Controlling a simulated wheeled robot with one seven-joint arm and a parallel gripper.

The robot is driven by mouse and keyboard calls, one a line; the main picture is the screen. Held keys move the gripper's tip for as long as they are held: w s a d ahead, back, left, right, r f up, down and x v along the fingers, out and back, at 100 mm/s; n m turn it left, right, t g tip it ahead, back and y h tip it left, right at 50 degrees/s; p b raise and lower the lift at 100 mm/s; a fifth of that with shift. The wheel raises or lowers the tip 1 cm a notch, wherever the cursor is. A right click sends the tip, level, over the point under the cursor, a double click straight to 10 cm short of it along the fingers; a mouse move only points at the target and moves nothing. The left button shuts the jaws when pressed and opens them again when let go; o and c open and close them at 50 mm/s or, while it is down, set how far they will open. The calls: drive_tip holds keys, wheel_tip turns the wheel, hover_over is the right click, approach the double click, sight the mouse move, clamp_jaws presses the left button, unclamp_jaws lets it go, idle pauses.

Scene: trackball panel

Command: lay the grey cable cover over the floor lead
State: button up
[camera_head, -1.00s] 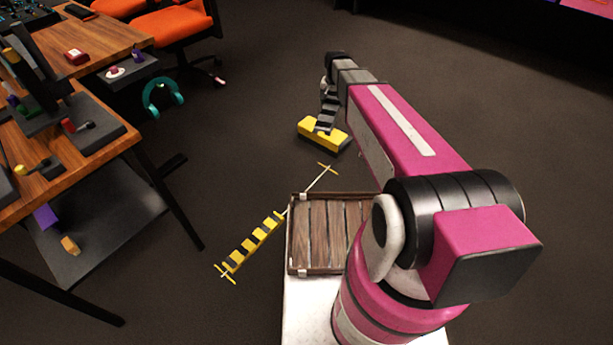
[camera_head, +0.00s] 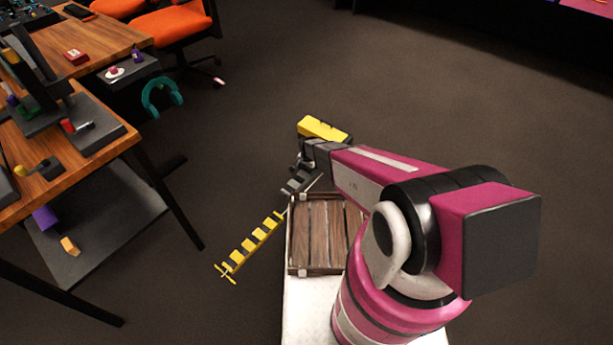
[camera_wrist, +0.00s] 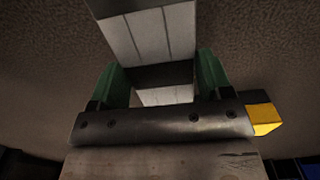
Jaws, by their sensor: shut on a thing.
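The grey cable cover (camera_wrist: 150,35), a pale slab with lengthwise grooves, is between the green fingers of my gripper (camera_wrist: 162,82) in the wrist view. My gripper is shut on it. In the head view my gripper (camera_head: 303,170) is above the upper part of the floor lead, with a grey piece (camera_head: 289,188) just below it. The gap between that piece and the floor is hard to judge. The floor lead (camera_head: 286,210) runs diagonally; its lower stretch lies under a yellow-and-black striped strip (camera_head: 250,245). My arm and gripper mostly hide its upper stretch.
A brown slatted tray (camera_head: 320,268) is right of the lead. A wooden desk (camera_head: 90,165) with a lower shelf and dark legs stands left. Open floor lies beyond the block.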

sight(306, 172)
drive_tip(key=f, duration=0.2)
drive_tip(key=s+f, duration=0.1)
drive_tip(key=shift+a+f, duration=0.3)
drive_tip(key=shift+f, duration=3.1)
drive_tip(key=shift+f, duration=0.55)
